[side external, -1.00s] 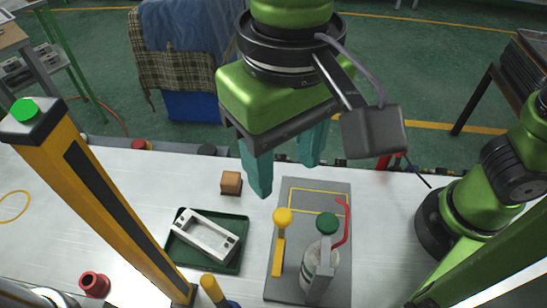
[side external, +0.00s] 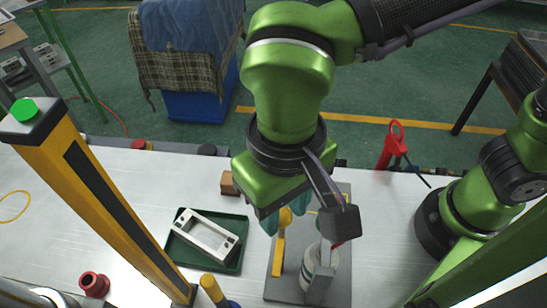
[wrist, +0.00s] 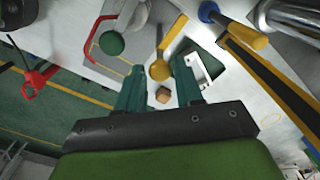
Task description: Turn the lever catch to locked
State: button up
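A grey plate (side external: 285,290) on the table carries a yellow lever with a round knob (side external: 279,255), which I take for the lever catch. In the wrist view the lever (wrist: 170,38) shows its knob end between and just beyond my fingertips. My gripper (side external: 283,211) is open, its teal fingers pointing down over the plate near the knob. In the wrist view the fingers (wrist: 159,82) are apart with nothing held. I cannot tell whether they touch the knob. A green knob (wrist: 111,43) and a bent red rod (wrist: 93,30) are beside the lever; my wrist partly hides them in the side view.
A dark green tray (side external: 236,262) with a pale frame part (side external: 207,236) lies left of the plate. A brown block (side external: 227,183) stands behind. A yellow post (side external: 95,200) rises at the left. Table right of the plate is clear.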

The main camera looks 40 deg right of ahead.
grip_shut()
jog(key=shift+n, duration=0.3)
jog(key=n, duration=0.3)
jog(key=shift+n, duration=0.3)
jog(key=n, duration=0.4)
jog(key=shift+r+n, duration=0.1)
jog(key=shift+n, duration=0.2)
jog(key=n, duration=0.4)
jog(key=shift+n, duration=2.5)
